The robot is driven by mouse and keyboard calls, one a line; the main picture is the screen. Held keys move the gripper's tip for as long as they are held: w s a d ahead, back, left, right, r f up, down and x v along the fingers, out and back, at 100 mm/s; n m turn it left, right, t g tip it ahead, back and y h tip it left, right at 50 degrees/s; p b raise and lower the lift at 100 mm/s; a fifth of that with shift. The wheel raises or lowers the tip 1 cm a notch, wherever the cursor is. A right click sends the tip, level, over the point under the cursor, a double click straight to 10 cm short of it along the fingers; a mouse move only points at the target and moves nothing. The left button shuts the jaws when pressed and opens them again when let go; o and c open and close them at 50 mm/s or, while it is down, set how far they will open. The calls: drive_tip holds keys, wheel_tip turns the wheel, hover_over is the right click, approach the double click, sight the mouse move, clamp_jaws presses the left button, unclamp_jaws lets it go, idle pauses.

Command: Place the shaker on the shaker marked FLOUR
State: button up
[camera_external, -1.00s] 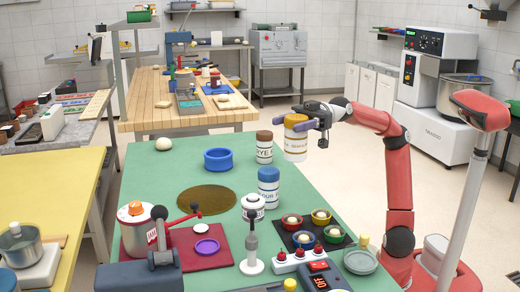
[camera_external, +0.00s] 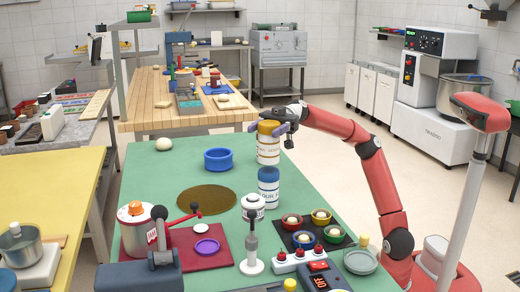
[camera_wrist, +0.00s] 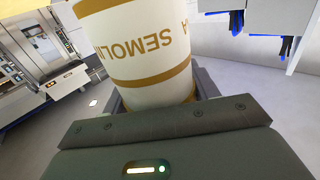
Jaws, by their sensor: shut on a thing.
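The semolina shaker, white with a yellow-orange lid (camera_external: 268,145), is upright in my gripper (camera_external: 280,128). In the wrist view its printed SEMOLINA label (camera_wrist: 148,50) fills the space between the jaws. My gripper is shut on it. The shaker marked FLOUR (camera_external: 269,192), white with a blue lid, stands upright on the green table. In the external view the held shaker's bottom shows just above the blue lid. I cannot tell whether the two touch or how well they line up in depth.
The rye shaker is hidden behind the held one. A blue ring-shaped dish (camera_external: 217,160) and a round brown mat (camera_external: 206,200) lie to the left.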

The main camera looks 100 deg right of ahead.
drive_tip(key=shift+f, duration=1.15)
drive_tip(key=shift+f+b, duration=0.3)
drive_tip(key=shift+b, duration=0.1)
drive_tip(key=o, duration=1.2)
drive_tip(key=shift+r, duration=0.1)
drive_tip(key=shift+r+p, duration=0.15)
drive_tip(key=shift+p, duration=0.15)
drive_tip(key=b+v, duration=0.1)
drive_tip(key=v, duration=1.1)
